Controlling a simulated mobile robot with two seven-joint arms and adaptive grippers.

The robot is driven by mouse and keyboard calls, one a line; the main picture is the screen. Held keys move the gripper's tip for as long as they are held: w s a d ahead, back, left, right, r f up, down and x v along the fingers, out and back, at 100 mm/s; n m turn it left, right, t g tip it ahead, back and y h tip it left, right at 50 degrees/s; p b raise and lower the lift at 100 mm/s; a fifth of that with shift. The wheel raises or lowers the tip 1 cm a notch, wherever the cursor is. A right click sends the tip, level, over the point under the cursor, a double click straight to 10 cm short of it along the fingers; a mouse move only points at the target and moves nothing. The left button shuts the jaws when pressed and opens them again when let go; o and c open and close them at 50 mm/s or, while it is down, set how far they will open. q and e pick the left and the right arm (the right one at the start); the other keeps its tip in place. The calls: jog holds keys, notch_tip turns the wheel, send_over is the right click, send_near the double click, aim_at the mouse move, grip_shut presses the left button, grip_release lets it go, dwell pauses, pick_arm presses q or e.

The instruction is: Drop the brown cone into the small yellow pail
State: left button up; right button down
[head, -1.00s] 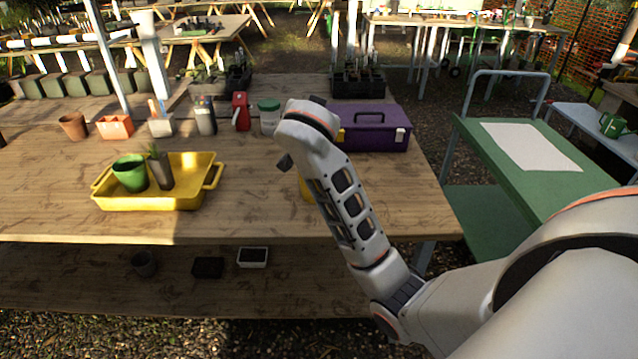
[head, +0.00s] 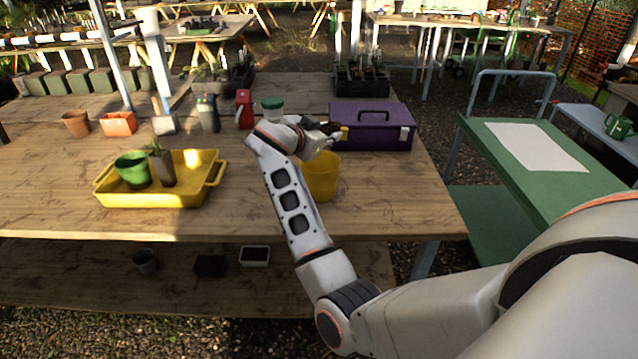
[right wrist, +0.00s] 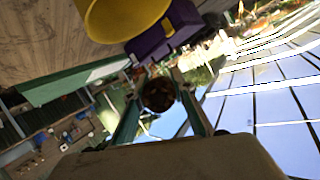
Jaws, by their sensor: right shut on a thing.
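The small yellow pail (head: 323,178) stands on the wooden table, partly hidden behind my right arm. It also shows large at the top of the right wrist view (right wrist: 125,15). My right gripper (head: 331,131) is above the pail's rim, in front of the purple toolbox. It is shut on the brown cone (right wrist: 158,95), which shows dark and round between the two fingers in the right wrist view. In the head view the cone is small and hard to make out. I cannot tell whether it is directly over the pail's opening. My left gripper is not in view.
A purple toolbox (head: 385,130) stands right behind the pail. A yellow tray (head: 150,200) with a green pot (head: 132,170) lies to the left. A red bottle (head: 244,109) and a green-lidded tub (head: 272,105) stand behind my arm. The table's front middle is clear.

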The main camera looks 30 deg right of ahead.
notch_tip(320, 180, down, 4)
jog(key=shift+r+b, duration=0.2)
jog(key=shift+b, duration=0.55)
jog(key=c, duration=1.6)
grip_release()
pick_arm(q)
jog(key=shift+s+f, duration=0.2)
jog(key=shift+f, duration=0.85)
